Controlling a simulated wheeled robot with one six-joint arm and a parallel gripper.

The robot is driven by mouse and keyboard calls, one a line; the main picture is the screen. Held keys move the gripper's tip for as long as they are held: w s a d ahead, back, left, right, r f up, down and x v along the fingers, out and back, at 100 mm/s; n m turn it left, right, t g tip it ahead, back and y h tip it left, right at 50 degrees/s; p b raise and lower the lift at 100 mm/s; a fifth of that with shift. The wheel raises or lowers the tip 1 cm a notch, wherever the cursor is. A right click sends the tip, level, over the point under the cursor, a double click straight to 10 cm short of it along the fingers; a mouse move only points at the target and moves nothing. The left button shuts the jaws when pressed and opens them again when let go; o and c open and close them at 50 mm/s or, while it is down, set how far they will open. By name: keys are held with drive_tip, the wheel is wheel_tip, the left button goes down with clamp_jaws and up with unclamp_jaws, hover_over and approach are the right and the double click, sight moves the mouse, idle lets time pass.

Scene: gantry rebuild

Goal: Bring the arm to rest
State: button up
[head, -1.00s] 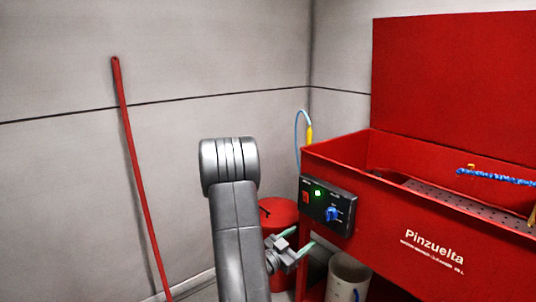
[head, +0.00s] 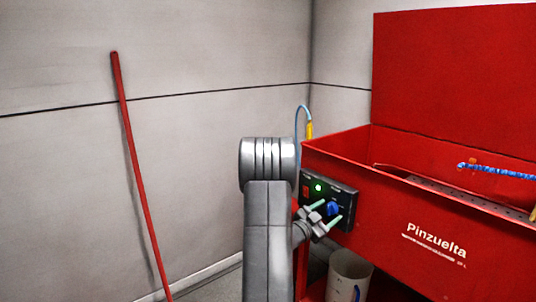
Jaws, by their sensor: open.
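My arm (head: 268,220) stands up in the lower middle of the head view, bent over at its top joint. My gripper (head: 332,212) is open, with its two pale green fingertips apart and pointing right. It appears in front of the control panel (head: 346,193) of the red parts washer, close to the blue knob (head: 334,208). I see nothing between the fingers. Whether the fingers touch the knob or panel, I cannot tell. The green light (head: 318,187) on the panel is lit.
The red washer basin (head: 440,215) fills the right side, with a blue hose (head: 500,173) over it. A pale bucket (head: 348,274) stands below. A red pole (head: 137,175) leans on the left wall. The space between pole and arm looks clear.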

drive_tip(key=m, duration=0.2)
drive_tip(key=m+b, duration=0.1)
drive_tip(key=m, duration=0.1)
drive_tip(key=shift+w+a+f+m+g+h, duration=0.1)
drive_tip(key=shift+m+g+h, duration=0.2)
drive_tip(key=shift+g, duration=0.1)
drive_tip(key=m+b, duration=0.1)
drive_tip(key=m, duration=0.4)
drive_tip(key=shift+m+g+b, duration=0.3)
drive_tip(key=shift+b, duration=0.05)
drive_tip(key=m, duration=0.3)
drive_tip(key=m+g, duration=0.1)
drive_tip(key=m, duration=0.1)
drive_tip(key=shift+w+a+r+h+b, duration=0.1)
drive_tip(key=shift+r+h+b, duration=0.2)
drive_tip(key=m, duration=0.4)
drive_tip(key=shift+r+m+g, duration=0.1)
drive_tip(key=shift+m+g, duration=0.2)
drive_tip(key=shift+m, duration=0.1)
